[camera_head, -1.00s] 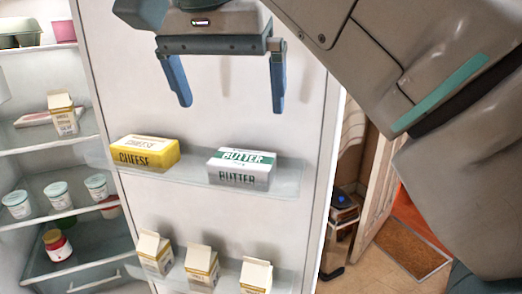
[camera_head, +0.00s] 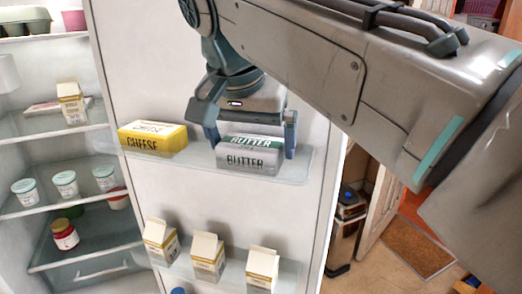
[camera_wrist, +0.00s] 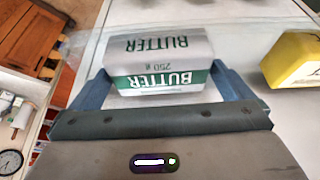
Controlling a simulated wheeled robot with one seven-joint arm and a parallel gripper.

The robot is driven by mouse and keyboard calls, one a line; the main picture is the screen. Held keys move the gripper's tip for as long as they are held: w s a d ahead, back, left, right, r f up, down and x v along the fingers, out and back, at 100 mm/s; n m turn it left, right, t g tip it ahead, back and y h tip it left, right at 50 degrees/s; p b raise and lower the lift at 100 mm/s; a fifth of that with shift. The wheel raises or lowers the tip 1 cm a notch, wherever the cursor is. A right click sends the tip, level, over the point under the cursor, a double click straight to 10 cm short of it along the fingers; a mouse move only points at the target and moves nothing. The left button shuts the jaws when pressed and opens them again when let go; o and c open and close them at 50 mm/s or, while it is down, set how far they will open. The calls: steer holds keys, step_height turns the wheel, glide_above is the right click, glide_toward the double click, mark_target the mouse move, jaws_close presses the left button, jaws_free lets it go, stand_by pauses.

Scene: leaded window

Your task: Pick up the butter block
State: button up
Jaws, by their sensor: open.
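The butter block (camera_head: 250,157), a silver-grey and green pack marked BUTTER, lies on the upper door shelf (camera_head: 200,170) of the open fridge. It also shows upside down in the wrist view (camera_wrist: 160,62). My gripper (camera_head: 252,148) is open, with one blue finger at each end of the block. In the wrist view the fingers (camera_wrist: 158,85) stand on both sides of the block's near part. The left finger's tip is partly hidden behind the block in the head view. I cannot tell whether either finger touches it.
A yellow cheese block (camera_head: 153,137) lies on the same shelf to the left, also in the wrist view (camera_wrist: 293,60). Several cartons (camera_head: 208,255) stand on the shelf below. Fridge shelves with white tubs (camera_head: 65,183) are at left.

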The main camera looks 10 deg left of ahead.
steer(key=shift+w+f, duration=0.1)
steer(key=shift+f, duration=0.3)
steer(key=shift+c, duration=0.3)
steer(key=c, duration=0.8)
steer(key=shift+c, duration=0.2)
steer(key=shift+r, duration=0.2)
